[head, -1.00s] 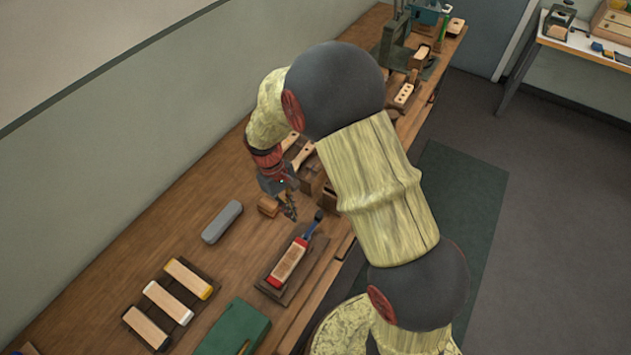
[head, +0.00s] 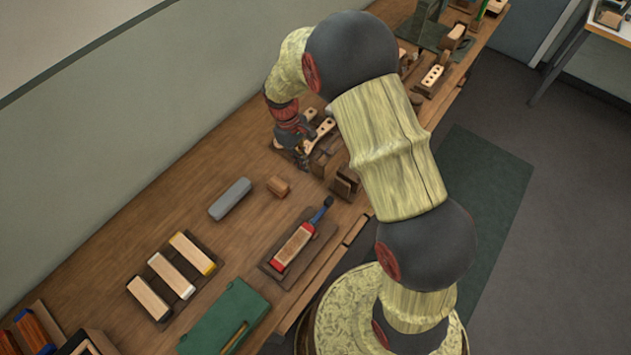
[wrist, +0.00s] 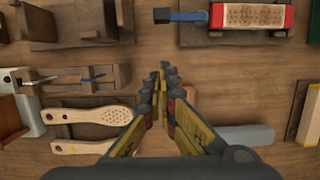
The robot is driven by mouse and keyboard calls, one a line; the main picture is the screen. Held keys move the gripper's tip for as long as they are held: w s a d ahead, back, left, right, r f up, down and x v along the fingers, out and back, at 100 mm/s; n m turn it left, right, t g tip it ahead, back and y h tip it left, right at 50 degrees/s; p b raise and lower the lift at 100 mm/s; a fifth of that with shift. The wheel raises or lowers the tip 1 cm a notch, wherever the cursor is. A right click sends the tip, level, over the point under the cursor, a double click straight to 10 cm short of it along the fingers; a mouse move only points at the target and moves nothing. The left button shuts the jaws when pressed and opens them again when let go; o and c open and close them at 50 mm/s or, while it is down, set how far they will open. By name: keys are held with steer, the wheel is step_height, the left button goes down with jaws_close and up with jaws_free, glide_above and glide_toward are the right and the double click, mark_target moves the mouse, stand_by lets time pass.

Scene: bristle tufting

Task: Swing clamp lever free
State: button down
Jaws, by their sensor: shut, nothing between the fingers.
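The red clamp (head: 275,262) holds a pale wooden block with rows of holes (head: 293,244) on a dark base plate on the bench. Its blue lever (head: 317,215) with a black tip (head: 328,201) points away from the block, roughly in line with it. In the wrist view the clamp (wrist: 290,18) is at the top right, with the lever (wrist: 188,17) running left to its black tip (wrist: 162,16). My gripper (head: 303,162) is shut and empty, apart from the lever, near the pale wooden handles. Its fingertips (wrist: 163,72) meet at the wrist view's middle.
Pale paddle-shaped handles (wrist: 90,115) lie left of my fingers. A small wooden block (head: 278,186) and a grey bar (head: 230,198) lie on the bench. Several blocks in a rack (head: 168,286) and a green case (head: 215,320) are nearer. Bare bench lies between.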

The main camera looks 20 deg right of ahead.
mark_target(321, 212)
steer(key=b+x, duration=0.1)
steer(key=x, duration=0.9)
steer(key=shift+f, duration=0.2)
steer(key=shift+s+d+r, duration=0.15)
steer(key=shift+s+d, duration=0.4)
steer(key=shift+s, duration=0.25)
steer(key=shift+s+d+r, duration=0.15)
steer(key=shift+s+d, duration=0.35)
steer(key=shift+s, duration=0.3)
